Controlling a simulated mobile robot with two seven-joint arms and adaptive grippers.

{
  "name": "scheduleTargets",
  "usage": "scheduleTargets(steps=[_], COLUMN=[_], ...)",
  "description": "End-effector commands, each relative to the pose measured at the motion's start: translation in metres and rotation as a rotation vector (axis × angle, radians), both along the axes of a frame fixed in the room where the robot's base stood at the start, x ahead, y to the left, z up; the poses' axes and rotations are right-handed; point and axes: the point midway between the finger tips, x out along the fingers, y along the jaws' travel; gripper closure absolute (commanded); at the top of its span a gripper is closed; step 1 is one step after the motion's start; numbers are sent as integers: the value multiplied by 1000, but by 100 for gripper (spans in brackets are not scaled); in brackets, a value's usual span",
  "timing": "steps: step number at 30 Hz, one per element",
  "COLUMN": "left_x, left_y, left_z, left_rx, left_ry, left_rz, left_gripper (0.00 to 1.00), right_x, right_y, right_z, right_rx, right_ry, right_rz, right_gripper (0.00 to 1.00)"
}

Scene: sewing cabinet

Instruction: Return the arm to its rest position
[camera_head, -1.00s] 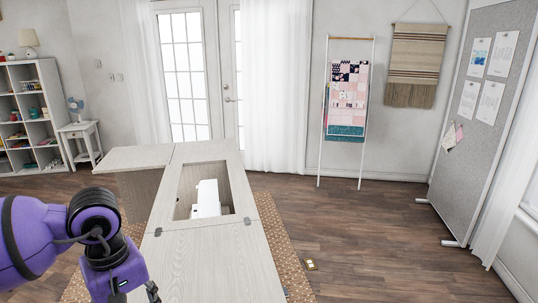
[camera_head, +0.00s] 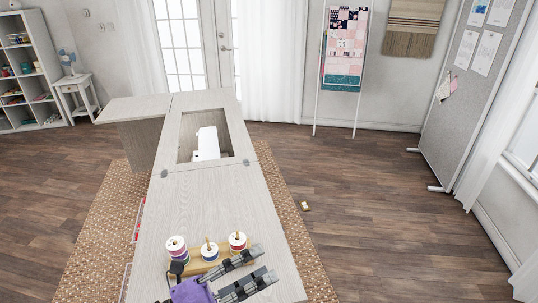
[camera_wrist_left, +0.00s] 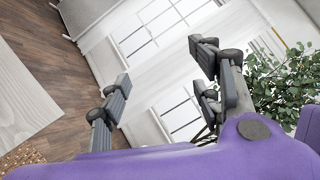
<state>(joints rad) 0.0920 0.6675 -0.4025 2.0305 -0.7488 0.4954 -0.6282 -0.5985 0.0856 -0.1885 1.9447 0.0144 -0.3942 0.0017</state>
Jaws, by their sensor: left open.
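My left gripper (camera_head: 248,273) shows at the bottom of the head view, its purple body and two dark fingers over the near end of the sewing cabinet top. The fingers are spread apart with nothing between them. In the left wrist view the left gripper (camera_wrist_left: 160,88) also shows open and empty, facing windows and a wall. In the head view the fingers appear close to a small wooden stand (camera_head: 203,266) with three thread spools; I cannot tell whether they touch. My right gripper is not in view.
The pale wood cabinet (camera_head: 205,205) stands on a woven rug (camera_head: 100,225), with a white sewing machine (camera_head: 207,143) in its opening. A small yellowish object (camera_head: 304,206) lies on the floor at the right. A leafy plant (camera_wrist_left: 285,85) shows in the wrist view. The right floor is mostly clear.

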Motion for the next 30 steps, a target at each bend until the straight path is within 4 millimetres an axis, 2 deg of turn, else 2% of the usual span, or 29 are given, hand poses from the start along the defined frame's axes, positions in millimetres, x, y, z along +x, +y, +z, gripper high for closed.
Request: scheduleTargets(steps=[1,2,3,5,6,8,10,12,15,18,21,24,30], left_x=[9,14,17,13,5,-12,-40,-73,-119,-155,-178,-187,-188], left_y=[20,34,54,83,100,122,143,157,168,171,171,171,171], left_z=[-18,-31,-54,-90,-115,-152,-193,-229,-269,-294,-308,-313,-314], left_rx=[-135,-217,-330,-482,-575,-707,-854,-990,-1154,-1276,-1348,-1378,-1379], left_ry=[196,313,473,682,807,977,1154,1307,1480,1597,1661,1688,1690], left_rz=[141,225,337,488,579,704,842,966,1113,1216,1276,1301,1303], left_gripper=[42,42,42,42,42,42,42,42,42,42,42,42,42], right_x=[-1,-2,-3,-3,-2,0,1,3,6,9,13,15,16], right_y=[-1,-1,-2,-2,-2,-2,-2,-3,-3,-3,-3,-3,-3], right_z=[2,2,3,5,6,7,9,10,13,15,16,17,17], right_rx=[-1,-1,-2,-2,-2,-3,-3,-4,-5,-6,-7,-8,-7], right_ry=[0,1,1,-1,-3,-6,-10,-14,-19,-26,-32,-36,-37], right_rz=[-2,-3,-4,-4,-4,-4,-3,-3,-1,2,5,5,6], right_gripper=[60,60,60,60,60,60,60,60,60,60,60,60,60])
